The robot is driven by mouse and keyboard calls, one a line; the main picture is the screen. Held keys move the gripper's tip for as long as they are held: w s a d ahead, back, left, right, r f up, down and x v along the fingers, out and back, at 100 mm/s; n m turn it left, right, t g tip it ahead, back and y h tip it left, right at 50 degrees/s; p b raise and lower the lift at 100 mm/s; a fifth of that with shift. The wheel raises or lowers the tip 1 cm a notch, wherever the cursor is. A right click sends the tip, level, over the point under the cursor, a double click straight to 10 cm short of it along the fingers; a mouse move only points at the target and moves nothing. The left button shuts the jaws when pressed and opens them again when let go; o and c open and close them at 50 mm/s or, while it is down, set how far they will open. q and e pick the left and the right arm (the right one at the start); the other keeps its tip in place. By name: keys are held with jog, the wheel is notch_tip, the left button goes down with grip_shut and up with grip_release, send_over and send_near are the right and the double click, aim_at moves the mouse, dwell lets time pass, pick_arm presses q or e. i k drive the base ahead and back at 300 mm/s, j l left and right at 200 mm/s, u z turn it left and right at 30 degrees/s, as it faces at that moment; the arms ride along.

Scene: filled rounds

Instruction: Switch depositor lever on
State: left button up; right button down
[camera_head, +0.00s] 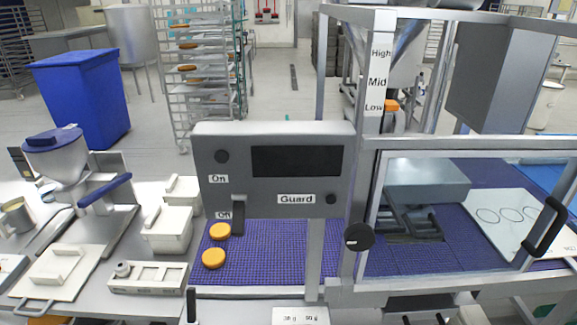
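The grey control panel (275,205) stands at the middle of the head view, above a purple belt. A dark grey lever (238,216) hangs straight down at its lower left, beside a lower "On" label (224,215). An upper "On" label (218,178) sits above, under a round black knob (222,156). I cannot tell which control is the depositor's. Neither of my grippers shows clearly in this view, and nothing is seen touching the lever.
Two orange rounds (213,258) lie on the purple belt (265,265) below the panel. A framed clear guard with a black handle (544,227) stands right. A black round knob (358,237) juts out beside it. White containers (167,229) and a blue-handled hopper machine (55,155) stand left.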

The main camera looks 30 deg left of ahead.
aim_at(239, 200)
jog(key=u, duration=1.3)
jog(key=k+j, duration=0.15)
jog(key=j, duration=0.15)
jog(key=k+j+z, duration=0.1)
jog(key=j, duration=0.25)
jog(key=k+j, duration=0.15)
jog(key=j, duration=0.15)
jog(key=k+j, duration=0.15)
jog(key=j, duration=0.15)
jog(key=z, duration=0.05)
